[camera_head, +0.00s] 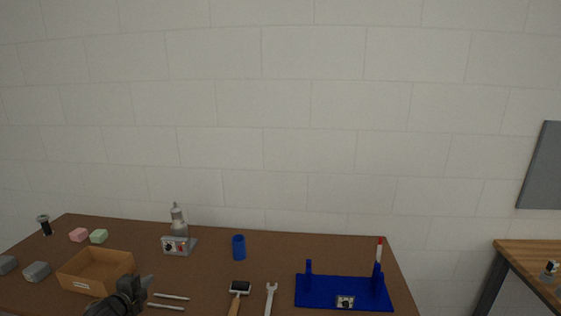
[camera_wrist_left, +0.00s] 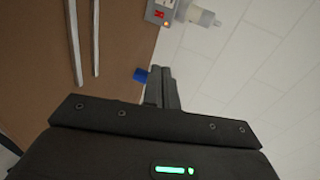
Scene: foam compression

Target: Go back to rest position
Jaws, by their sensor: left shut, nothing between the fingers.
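My left gripper (camera_head: 146,281) comes in at the bottom left of the head view, in front of the right side of a cardboard box. It is shut and empty. In the left wrist view the closed fingers (camera_wrist_left: 161,76) point away over the table, with a blue cup (camera_wrist_left: 141,75) seen behind their left side. A pink foam block (camera_head: 79,235) and a green foam block (camera_head: 98,237) lie on the table at the back left, apart from the gripper. My right gripper is not in either view.
The open cardboard box (camera_head: 78,286) stands at the left of the brown table (camera_head: 210,277). Pens, a brush (camera_head: 239,289), a wrench (camera_head: 270,295) and a blue stand (camera_head: 325,291) lie rightward. Grey blocks (camera_head: 37,271) sit far left.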

